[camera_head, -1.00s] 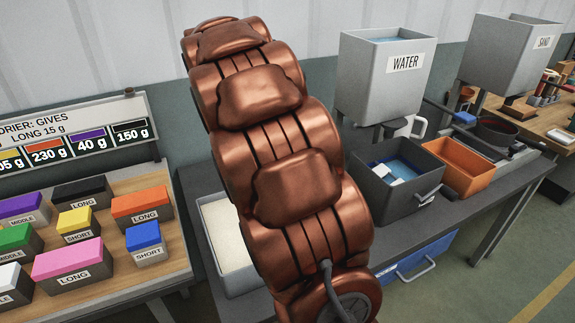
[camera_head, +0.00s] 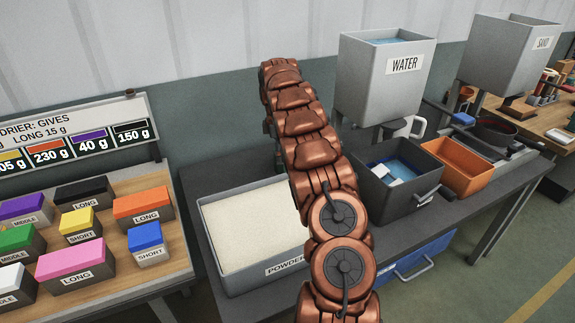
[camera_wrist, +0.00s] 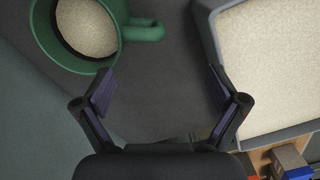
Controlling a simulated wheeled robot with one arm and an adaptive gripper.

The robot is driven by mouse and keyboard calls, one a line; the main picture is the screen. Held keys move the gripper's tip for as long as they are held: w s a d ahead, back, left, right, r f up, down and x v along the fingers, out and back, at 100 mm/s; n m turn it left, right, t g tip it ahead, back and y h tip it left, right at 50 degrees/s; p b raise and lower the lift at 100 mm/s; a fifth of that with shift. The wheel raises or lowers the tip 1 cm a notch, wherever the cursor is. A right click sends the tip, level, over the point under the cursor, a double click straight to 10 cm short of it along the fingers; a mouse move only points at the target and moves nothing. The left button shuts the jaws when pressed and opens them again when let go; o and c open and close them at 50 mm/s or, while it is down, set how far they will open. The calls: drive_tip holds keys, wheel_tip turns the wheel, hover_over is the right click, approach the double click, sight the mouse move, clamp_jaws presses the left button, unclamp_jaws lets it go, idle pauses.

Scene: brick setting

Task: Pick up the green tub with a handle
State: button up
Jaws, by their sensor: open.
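The green tub (camera_wrist: 47,50) is at the upper left of the wrist view, seen from above. It holds pale grainy material, and its handle (camera_wrist: 143,31) sticks out to the right. My gripper (camera_wrist: 161,92) is open and empty. Its two fingers are below the handle in the picture, one on either side, and no finger touches the tub. The tub does not show in the head view, where my arm covers part of the dark table.
The powder tray (camera_head: 282,269) lies beside my arm; its wall (camera_wrist: 209,45) is close to the right finger in the wrist view. The water tank (camera_head: 372,95), dark bin (camera_head: 385,193) and orange bin (camera_head: 472,187) stand to the right. Coloured blocks sit on the left board.

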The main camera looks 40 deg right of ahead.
drive_tip(key=d, duration=0.1)
drive_tip(key=d+f, duration=0.1)
drive_tip(key=d+f+n, duration=0.1)
drive_tip(key=shift+w+f, duration=0.15)
drive_tip(key=shift+w, duration=0.1)
drive_tip(key=shift+s+f+p, duration=0.1)
drive_tip(key=shift+f+p, duration=1.65)
drive_tip(key=shift+f, duration=2.15)
drive_tip(key=shift+c, duration=0.3)
drive_tip(key=c, duration=1.5)
